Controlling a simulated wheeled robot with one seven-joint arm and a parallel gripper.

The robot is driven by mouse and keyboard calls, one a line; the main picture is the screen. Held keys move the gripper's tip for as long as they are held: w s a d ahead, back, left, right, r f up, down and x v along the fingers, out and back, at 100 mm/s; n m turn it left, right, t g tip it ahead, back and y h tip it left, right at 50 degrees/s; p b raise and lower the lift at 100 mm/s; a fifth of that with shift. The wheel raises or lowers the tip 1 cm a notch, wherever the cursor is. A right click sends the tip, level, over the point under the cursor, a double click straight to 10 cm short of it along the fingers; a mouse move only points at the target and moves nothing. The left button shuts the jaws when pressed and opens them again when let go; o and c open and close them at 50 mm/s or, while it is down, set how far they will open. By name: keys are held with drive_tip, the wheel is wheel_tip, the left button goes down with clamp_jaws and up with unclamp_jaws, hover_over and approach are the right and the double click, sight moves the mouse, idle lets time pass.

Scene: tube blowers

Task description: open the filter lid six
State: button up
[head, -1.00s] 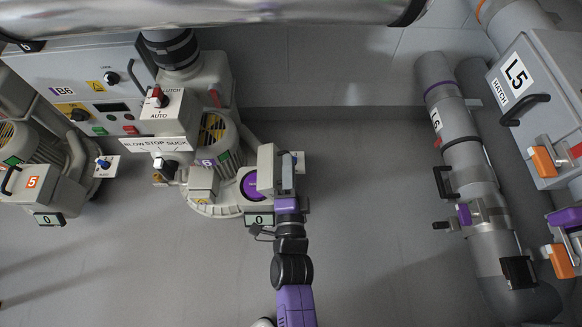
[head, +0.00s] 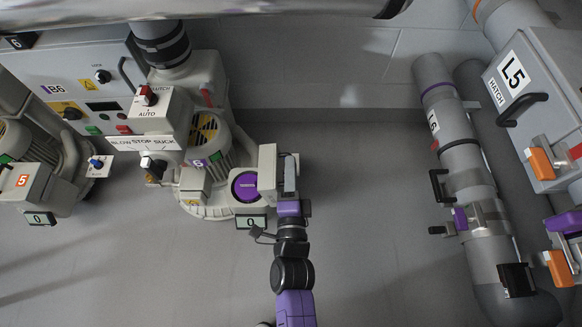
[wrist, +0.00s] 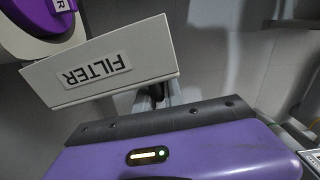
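The filter lid six (head: 267,172) is a pale beige plate on the blower marked 6. It stands swung up, and the round purple filter opening (head: 244,185) shows to its left. In the wrist view the lid (wrist: 140,55) carries an upside-down FILTER label, and part of the purple filter (wrist: 30,38) shows at top left. My gripper (head: 289,172) is at the lid's right side, close against it. In the wrist view the lid's lower edge and a dark part, perhaps the handle, partly hide the fingertips, so their grip is unclear.
The blower's motor (head: 208,135) and control box (head: 157,110) stand left of the lid. A display reading 0 (head: 251,222) is just below the filter opening. Pipe L6 (head: 462,160) and hatch box L5 (head: 535,105) are at right. Clear floor lies between.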

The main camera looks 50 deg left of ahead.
drive_tip(key=o, duration=0.3)
drive_tip(key=shift+s, duration=0.1)
drive_tip(key=v, duration=0.7)
drive_tip(key=shift+s+d+p, duration=0.15)
drive_tip(key=shift+d+p, duration=0.15)
drive_tip(key=shift+p, duration=0.1)
drive_tip(key=v, duration=0.9)
drive_tip(key=shift+p, duration=0.4)
idle(0.5)
